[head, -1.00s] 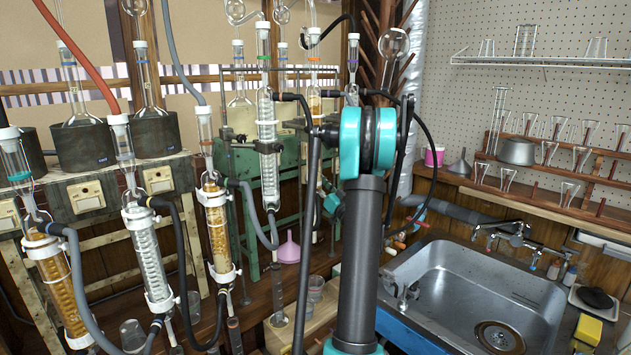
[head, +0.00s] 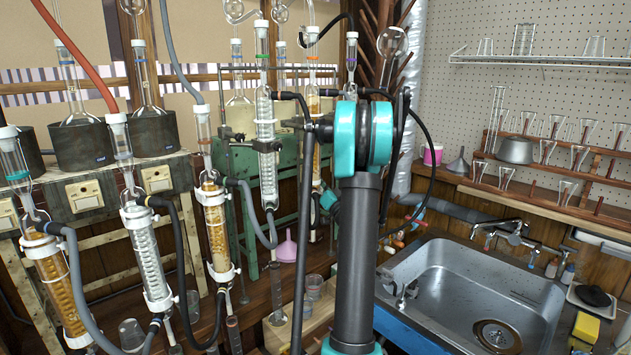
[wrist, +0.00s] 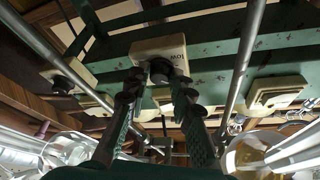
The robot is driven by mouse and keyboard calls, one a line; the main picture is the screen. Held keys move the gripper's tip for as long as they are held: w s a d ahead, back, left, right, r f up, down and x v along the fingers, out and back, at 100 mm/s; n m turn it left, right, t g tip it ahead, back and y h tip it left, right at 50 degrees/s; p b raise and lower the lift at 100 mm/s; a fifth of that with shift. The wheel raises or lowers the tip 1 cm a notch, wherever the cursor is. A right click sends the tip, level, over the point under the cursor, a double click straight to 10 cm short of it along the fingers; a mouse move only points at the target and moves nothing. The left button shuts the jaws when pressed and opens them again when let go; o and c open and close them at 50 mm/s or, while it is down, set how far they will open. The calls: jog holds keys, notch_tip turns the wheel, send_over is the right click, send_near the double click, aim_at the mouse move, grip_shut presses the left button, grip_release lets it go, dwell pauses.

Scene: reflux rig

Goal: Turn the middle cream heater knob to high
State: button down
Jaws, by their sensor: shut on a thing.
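In the wrist view, the middle cream heater box (wrist: 152,50) is on a green frame, with dark lettering beside its knob that looks like an upside-down LOW. Its dark round knob (wrist: 159,68) faces me. My gripper (wrist: 158,82) has its two fingers on either side of the knob and is shut on it. The knob's pointer mark cannot be made out. In the head view, my arm and the glassware hide the gripper and this knob.
Another cream box (wrist: 275,92) is to the right in the wrist view, and one with a dark knob (wrist: 62,84) is to the left. Metal rods and glassware stand close on both sides. In the head view, a glass condenser (head: 266,125) stands left of my arm, and a sink (head: 460,290) is at right.

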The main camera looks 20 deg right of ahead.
jog(key=shift+m, duration=0.3)
jog(key=c, duration=1.3)
grip_release()
